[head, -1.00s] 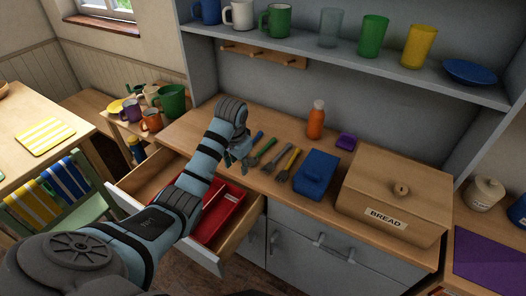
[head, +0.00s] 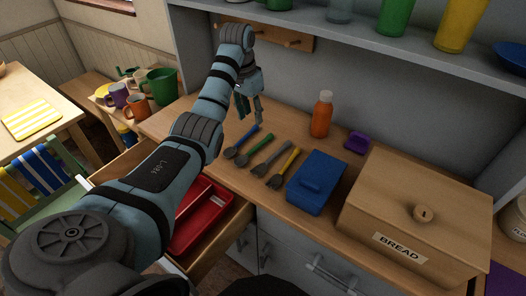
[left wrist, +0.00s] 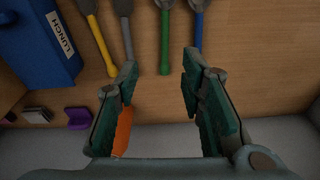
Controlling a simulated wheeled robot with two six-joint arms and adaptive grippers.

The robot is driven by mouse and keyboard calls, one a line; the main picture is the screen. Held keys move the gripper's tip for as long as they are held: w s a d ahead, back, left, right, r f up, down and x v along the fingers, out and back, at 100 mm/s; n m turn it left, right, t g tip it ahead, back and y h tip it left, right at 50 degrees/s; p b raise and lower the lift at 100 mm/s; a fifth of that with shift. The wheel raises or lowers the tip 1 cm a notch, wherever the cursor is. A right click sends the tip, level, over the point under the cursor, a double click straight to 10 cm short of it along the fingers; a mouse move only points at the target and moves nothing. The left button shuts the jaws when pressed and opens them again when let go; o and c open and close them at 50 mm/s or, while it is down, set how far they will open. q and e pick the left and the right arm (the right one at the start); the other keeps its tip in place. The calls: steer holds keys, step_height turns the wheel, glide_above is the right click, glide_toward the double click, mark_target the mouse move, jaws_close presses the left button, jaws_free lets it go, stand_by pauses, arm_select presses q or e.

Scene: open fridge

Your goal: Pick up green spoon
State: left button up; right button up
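The green spoon (head: 258,148) lies on the wooden counter, between a blue utensil (head: 242,142) and a grey one (head: 270,158). In the left wrist view the green spoon (left wrist: 165,38) shows at the top, its handle end pointing toward the space between the fingers. My left gripper (head: 250,118) is above the counter, just behind the utensils' handle ends. In the left wrist view its fingers (left wrist: 161,62) are spread apart with nothing between them. It appears above the spoon, not touching it. My right gripper is in neither view.
A yellow utensil (head: 284,168), a blue lunch box (head: 317,182) and a bread box (head: 415,205) stand to the right. An orange bottle (head: 321,115) and a purple item (head: 357,143) are behind. An open drawer holds a red tray (head: 208,222). A shelf (head: 360,40) runs above.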

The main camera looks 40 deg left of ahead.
mark_target(255, 148)
arm_select(q)
steer(key=f+b, duration=0.1)
steer(key=f, duration=0.4)
steer(key=w+f+b, duration=0.1)
steer(key=f, duration=0.4)
steer(key=f+b, duration=0.1)
steer(key=f, duration=0.4)
steer(key=shift+w+a, duration=0.35)
steer(key=shift+a, duration=0.05)
steer(key=shift+r, duration=0.15)
jaws_close()
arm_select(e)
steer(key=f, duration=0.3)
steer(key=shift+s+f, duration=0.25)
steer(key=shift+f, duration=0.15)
